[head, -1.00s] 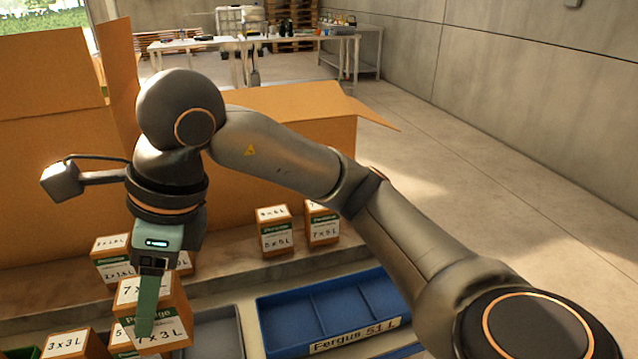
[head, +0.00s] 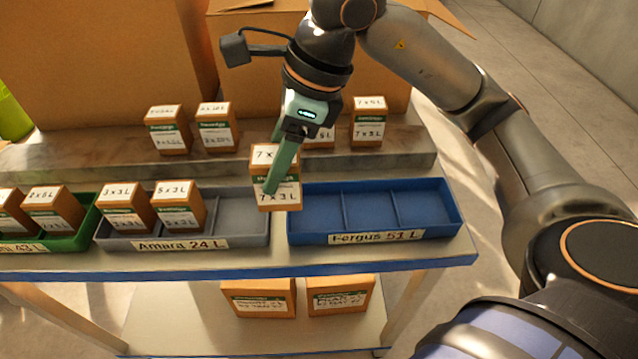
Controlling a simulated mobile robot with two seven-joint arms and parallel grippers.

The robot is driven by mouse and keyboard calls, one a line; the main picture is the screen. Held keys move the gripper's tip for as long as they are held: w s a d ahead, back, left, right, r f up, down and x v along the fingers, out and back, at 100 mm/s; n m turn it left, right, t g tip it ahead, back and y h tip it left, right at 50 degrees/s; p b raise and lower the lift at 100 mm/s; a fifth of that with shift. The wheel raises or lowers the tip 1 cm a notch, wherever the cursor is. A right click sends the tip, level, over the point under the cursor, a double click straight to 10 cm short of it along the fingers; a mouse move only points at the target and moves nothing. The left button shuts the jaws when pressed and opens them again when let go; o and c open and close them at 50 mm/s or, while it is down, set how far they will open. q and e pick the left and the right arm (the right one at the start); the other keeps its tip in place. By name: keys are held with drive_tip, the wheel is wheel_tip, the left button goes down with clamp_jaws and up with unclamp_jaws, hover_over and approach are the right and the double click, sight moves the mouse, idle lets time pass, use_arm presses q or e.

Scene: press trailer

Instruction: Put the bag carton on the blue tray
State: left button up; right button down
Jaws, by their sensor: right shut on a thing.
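My right gripper (head: 284,165) is shut on a small orange-brown carton (head: 277,198) with a green band and a label reading 7 x 3 L. The carton hangs in front of the gap between the grey tray and the blue tray. The blue tray (head: 376,239), labelled Fergus 51 L, is on the table to the right of the carton. Its three compartments look empty. I cannot tell from the print whether the held carton is the bag carton. My left gripper is not in view.
The grey tray (head: 250,234), labelled Amara 24 L, holds two cartons. A green tray (head: 85,232) with cartons is at the left. Several cartons stand on a raised ledge (head: 400,150) behind. Two cartons (head: 258,298) sit on the lower shelf. Large open boxes (head: 100,60) stand behind.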

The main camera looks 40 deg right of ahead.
drive_tip(key=d+f, duration=0.2)
drive_tip(key=f, duration=0.1)
drive_tip(key=d+f+b, duration=0.1)
drive_tip(key=d+f, duration=0.1)
drive_tip(key=f, duration=0.1)
drive_tip(key=d+f, duration=0.2)
drive_tip(key=f, duration=0.1)
drive_tip(key=shift+d+f, duration=0.15)
drive_tip(key=shift+d, duration=0.2)
drive_tip(key=shift+f, duration=0.2)
drive_tip(key=shift+f+b, duration=0.2)
drive_tip(key=shift+b, duration=0.2)
drive_tip(key=shift+c, duration=1)
unclamp_jaws()
drive_tip(key=shift+r, duration=0.1)
